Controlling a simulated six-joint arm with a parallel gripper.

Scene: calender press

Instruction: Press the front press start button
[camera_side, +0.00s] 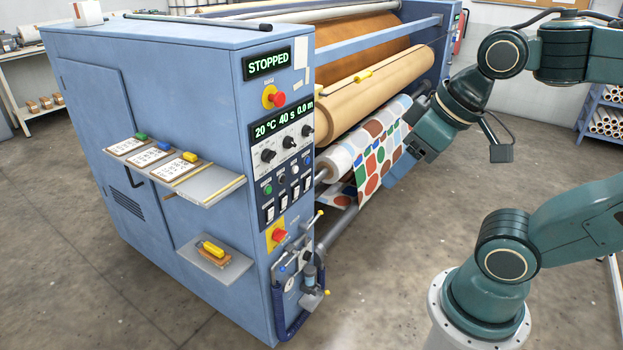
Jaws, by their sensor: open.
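The front control panel (286,145) is on the narrow end face of the blue calender press (190,95). A small green button (268,189) sits at its lower left, with small pale and blue buttons to its right. The labels are too small to read, so I cannot confirm which is the press start button. A display (267,64) above reads STOPPED. My gripper (408,140) is to the right of the panel, in front of the patterned fabric roll, well apart from the buttons. It is open and holds nothing visible; its fingertips are hard to make out.
Red stop knobs on yellow plates sit above (277,98) and below (279,236) the panel. A shelf (212,187) with cards juts out left of it; a lower shelf (214,265) holds a yellow-topped block. Valves and a hose (290,310) stand below.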

